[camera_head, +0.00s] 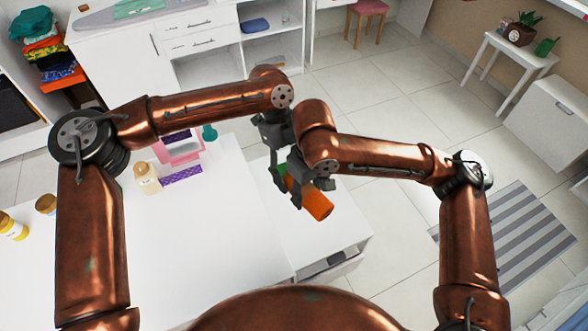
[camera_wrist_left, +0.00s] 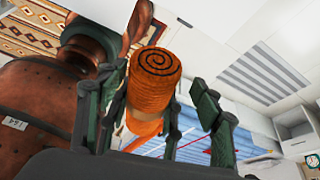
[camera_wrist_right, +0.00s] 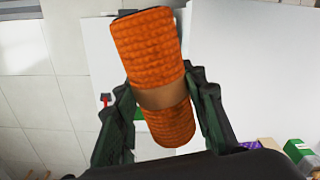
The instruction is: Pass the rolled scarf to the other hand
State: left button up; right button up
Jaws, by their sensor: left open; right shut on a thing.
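The rolled scarf (camera_head: 317,204) is an orange ribbed roll with a brown band around its middle. In the right wrist view the scarf (camera_wrist_right: 150,55) lies between the fingers of my right gripper (camera_wrist_right: 163,100), which is shut on it around the band. In the head view my right gripper (camera_head: 308,182) holds it above the white table's right part. My left gripper (camera_head: 277,172) is open, close beside the right one. In the left wrist view the scarf's spiral end (camera_wrist_left: 155,64) shows between the open fingers of my left gripper (camera_wrist_left: 155,95); contact cannot be told.
The white table (camera_head: 210,250) carries a pink box (camera_head: 180,150), a cream bottle (camera_head: 147,178) and purple patterned items (camera_head: 181,176). Yellow-capped bottles (camera_head: 13,227) stand at the left. Tiled floor and a striped rug (camera_head: 520,235) lie to the right.

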pick_arm(q)
jog(key=shift+c, duration=0.3)
jog(key=c, duration=1.1)
pick_arm(e)
jog(key=shift+o, duration=0.2)
jog(key=shift+s+a, duration=0.1)
jog(key=shift+a, duration=0.05)
pick_arm(q)
jog(key=shift+d, duration=0.1)
jog(key=shift+c, duration=0.4)
pick_arm(e)
jog(key=o, duration=1.2)
